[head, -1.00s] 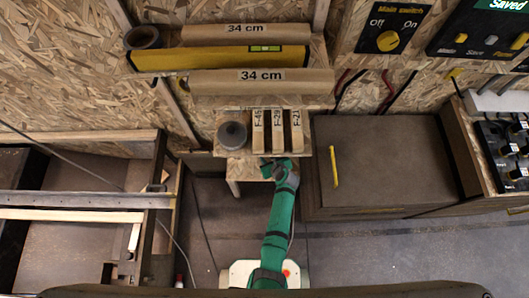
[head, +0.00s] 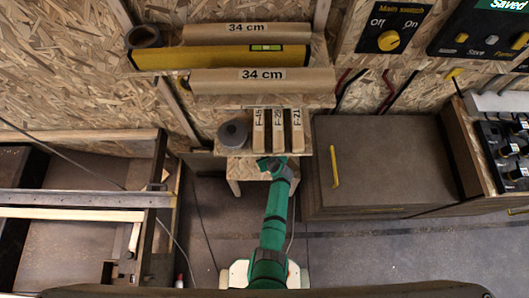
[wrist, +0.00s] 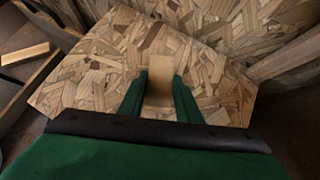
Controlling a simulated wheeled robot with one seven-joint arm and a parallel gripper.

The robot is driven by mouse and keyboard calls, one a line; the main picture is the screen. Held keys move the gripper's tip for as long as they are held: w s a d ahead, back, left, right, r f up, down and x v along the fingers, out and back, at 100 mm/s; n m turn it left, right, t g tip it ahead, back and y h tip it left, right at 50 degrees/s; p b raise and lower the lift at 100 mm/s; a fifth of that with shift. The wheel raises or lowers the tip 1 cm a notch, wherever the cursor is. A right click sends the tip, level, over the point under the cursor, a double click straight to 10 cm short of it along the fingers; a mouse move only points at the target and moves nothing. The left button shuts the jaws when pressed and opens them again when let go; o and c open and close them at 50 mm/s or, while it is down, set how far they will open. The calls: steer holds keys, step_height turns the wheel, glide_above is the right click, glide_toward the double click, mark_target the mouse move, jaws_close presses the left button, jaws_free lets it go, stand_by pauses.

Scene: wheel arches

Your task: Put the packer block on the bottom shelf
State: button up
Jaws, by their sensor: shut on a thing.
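The packer block (wrist: 158,80) is a small pale wooden piece in the wrist view, between the two green fingers of my gripper (wrist: 160,92). My gripper is shut on it. Behind and below it in that view is a chipboard surface (wrist: 95,75), which looks like the bottom shelf. I cannot tell whether the block touches it. In the head view my gripper (head: 270,163) is at the front of the low chipboard bottom shelf (head: 246,170), just below the middle shelf's front edge. The block is hidden there.
The middle shelf above holds a grey roll (head: 233,133) and several upright labelled blocks (head: 278,130). Higher up lie a yellow level (head: 220,57) and tubes marked 34 cm (head: 262,80). A brown cabinet (head: 380,160) stands close on the right.

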steer(key=o, duration=1.1)
steer(key=shift+f, duration=0.1)
steer(key=shift+c, duration=0.2)
steer(key=v, duration=0.7)
steer(key=shift+a, duration=0.1)
steer(key=shift+s+r, duration=0.2)
steer(key=shift+s, duration=0.1)
steer(key=s+r+n+t+h, duration=0.15)
steer(key=s+r+n, duration=0.25)
steer(key=s+n, duration=0.45)
steer(key=s+r+n+t+h, duration=0.15)
steer(key=s+r+n, duration=0.3)
steer(key=s, duration=0.65)
steer(key=s+r+n+t, duration=0.1)
steer(key=s+r+n, duration=0.3)
steer(key=r, duration=0.5)
steer(key=s+a+r+n+t, duration=0.1)
steer(key=s+r+n, duration=0.4)
steer(key=r+n, duration=0.3)
steer(key=s+a+r+n+t, duration=0.1)
steer(key=s+r+n, duration=0.3)
steer(key=r, duration=0.8)
steer(key=n+t, duration=0.1)
steer(key=n, duration=0.1)
steer(key=shift+s+a+n+h, duration=0.2)
steer(key=shift+s+n+h, duration=0.1)
steer(key=shift+s, duration=0.1)
steer(key=shift+f, duration=0.1)
